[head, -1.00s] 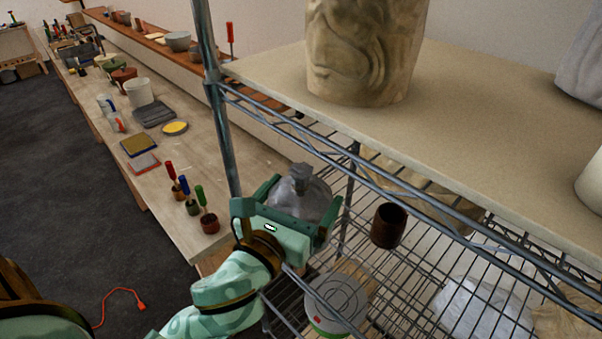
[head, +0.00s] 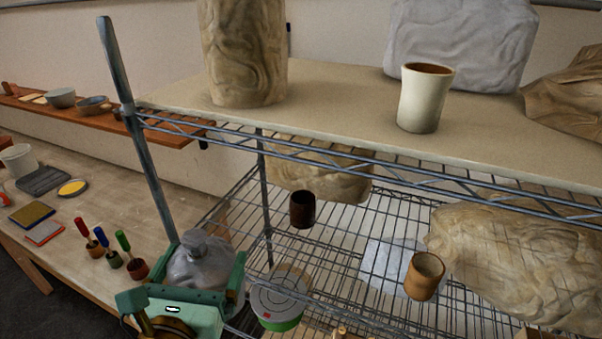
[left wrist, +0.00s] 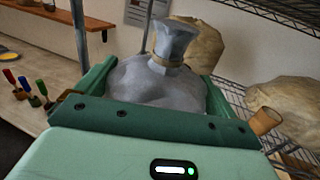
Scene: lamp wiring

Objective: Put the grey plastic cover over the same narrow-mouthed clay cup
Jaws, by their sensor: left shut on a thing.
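The grey plastic cover (head: 202,258) is a crumpled, bag-like piece with a gathered, tied neck at the top. My left gripper (head: 208,280) is shut on it, holding it upright at the left end of the wire shelf. The cover (left wrist: 158,78) also fills the space between the fingers in the left wrist view. Three cups show: a dark brown cup (head: 302,210) and an orange-brown cup (head: 423,277) on the wire shelf, and a pale flared cup (head: 422,100) on the upper board. I cannot tell which one is meant. My right gripper is out of view.
The upper board (head: 330,118) and a metal post (head: 138,130) stand close to my left arm. Wrapped bundles (head: 515,255) fill the shelf's back and right. A round-lidded tub (head: 280,300) sits right of the gripper. Brushes in small pots (head: 108,258) stand on the left table.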

